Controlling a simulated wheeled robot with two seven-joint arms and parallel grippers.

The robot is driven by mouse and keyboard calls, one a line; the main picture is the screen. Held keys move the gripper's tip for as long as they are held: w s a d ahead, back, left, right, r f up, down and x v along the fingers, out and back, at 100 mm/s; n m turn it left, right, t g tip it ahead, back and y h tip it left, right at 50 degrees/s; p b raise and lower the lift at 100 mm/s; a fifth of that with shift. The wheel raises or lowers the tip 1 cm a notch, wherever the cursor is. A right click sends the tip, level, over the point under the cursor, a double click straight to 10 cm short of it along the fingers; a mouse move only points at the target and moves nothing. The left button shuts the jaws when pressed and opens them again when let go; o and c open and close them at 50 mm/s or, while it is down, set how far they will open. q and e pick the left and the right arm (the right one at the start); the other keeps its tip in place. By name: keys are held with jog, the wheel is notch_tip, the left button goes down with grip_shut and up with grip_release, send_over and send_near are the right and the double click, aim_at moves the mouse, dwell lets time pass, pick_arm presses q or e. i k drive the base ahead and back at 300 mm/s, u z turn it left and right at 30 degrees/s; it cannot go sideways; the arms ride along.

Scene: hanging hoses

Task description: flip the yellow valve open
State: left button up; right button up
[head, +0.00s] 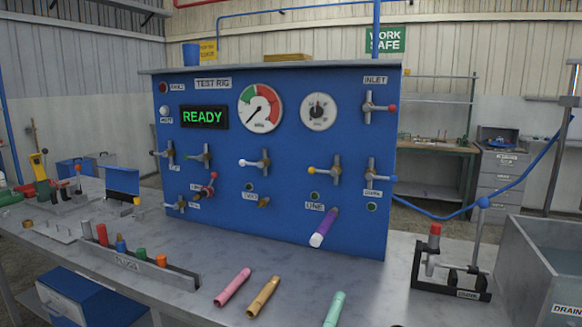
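The yellow valve (325,170) is on the front of the blue test rig panel (290,208), right of the middle. Its lever lies about level, with the yellow tip at the left and the grey body at the right. A small green round indicator (314,195) sits below it. A purple piece with a white end (324,228) sticks out from the panel below the valve. Neither of my grippers is in view, so nothing touches the valve.
A white-tipped valve (262,162) is left of it and a blue-tipped valve (375,175) right. Pink (232,287), tan (263,297) and mint (334,309) tubes lie on the grey bench (205,267). A black stand (450,285) and a drain tank (515,240) are at right.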

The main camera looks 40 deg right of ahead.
aim_at(333, 172)
jog(key=z, duration=0.65)
jog(key=i, duration=0.9)
jog(key=z, duration=0.4)
jog(key=k, duration=1.1)
jog(key=z, duration=1.05)
jog(key=i, duration=0.2)
jog(key=z, duration=0.15)
